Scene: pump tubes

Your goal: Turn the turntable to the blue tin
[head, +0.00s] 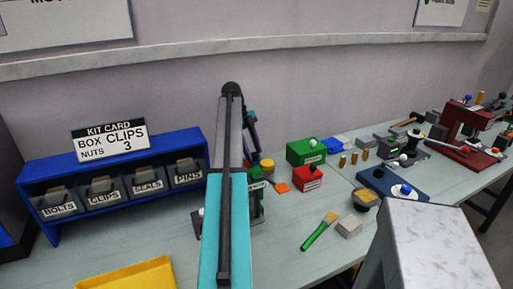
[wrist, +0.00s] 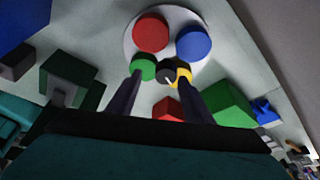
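In the wrist view the turntable (wrist: 172,14) is a pale round disc. A red tin (wrist: 150,34) and the blue tin (wrist: 194,43) stand on its far side. A small green round piece (wrist: 143,67), a black knob-like piece (wrist: 167,71) and a yellow piece (wrist: 183,76) sit on its near side. My gripper (wrist: 160,82) is open, its two dark fingers apart, pointing at these near pieces. Whether the fingers touch them I cannot tell. In the head view my arm hides the gripper and most of the turntable.
A green box (head: 306,151) and a red box (head: 307,179) stand right of my arm. A green-handled brush (head: 318,232) lies nearer. A blue bin rack (head: 40,170) stands at left, with a yellow tray (head: 125,275) in front. Bench between is partly clear.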

